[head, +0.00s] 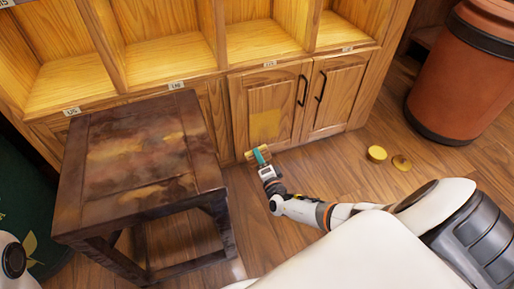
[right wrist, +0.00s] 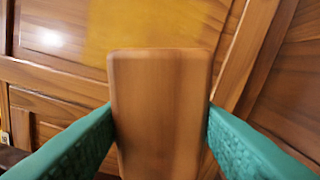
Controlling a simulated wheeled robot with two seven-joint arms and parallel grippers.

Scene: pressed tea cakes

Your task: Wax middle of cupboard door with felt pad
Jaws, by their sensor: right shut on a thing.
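The cupboard door (head: 284,95) is the left one of a pair with dark handles, below the open shelves. A yellowish patch (head: 265,124) covers its middle to lower part, and the patch also shows at the top of the right wrist view (right wrist: 150,25). My right gripper (head: 262,157) is low in front of the door's bottom edge. Its teal fingers are shut on the wooden block of the felt pad (right wrist: 160,110). The pad's felt face is hidden, and I cannot tell if it touches anything. My left gripper is out of view.
A dark, worn wooden stool (head: 140,150) stands left of my right arm, close to the cupboard. A round yellow tin (head: 376,154) and a flat round lid (head: 401,162) lie on the floor at right. A large red-brown barrel (head: 465,75) stands behind them. Floor between is clear.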

